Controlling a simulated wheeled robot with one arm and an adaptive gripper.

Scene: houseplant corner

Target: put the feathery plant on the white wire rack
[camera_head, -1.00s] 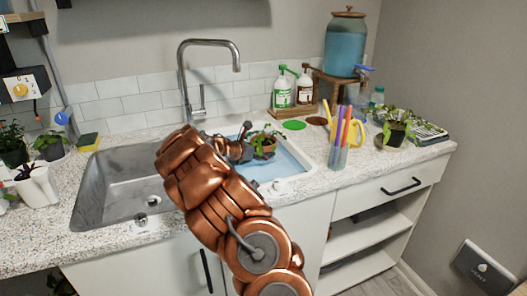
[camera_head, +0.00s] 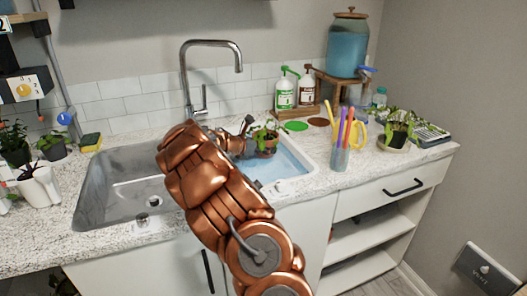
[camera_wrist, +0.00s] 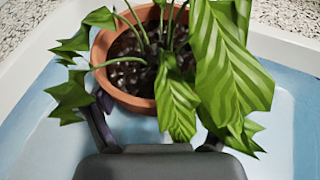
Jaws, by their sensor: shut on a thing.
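My gripper (camera_head: 247,136) is shut on the terracotta pot of a plant with broad, striped green leaves (camera_head: 268,137). In the wrist view, my gripper (camera_wrist: 157,133) has its fingers at the near side of the pot (camera_wrist: 125,88), partly hidden by leaves. The pot looks upright, over the blue-floored right basin (camera_head: 292,160); I cannot tell its exact height above it. The held leaves look broad rather than feathery. Small plants stand at the far left, one dark-leaved (camera_head: 15,138) and one in a dark pot (camera_head: 54,146); neither is clearly feathery. I see no white wire rack.
The steel sink (camera_head: 115,190) and tall faucet (camera_head: 190,75) are left of and behind my gripper. A glass of coloured sticks (camera_head: 340,158), soap bottles (camera_head: 285,93) and a potted plant (camera_head: 396,132) stand to the right. The front right counter is partly clear.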

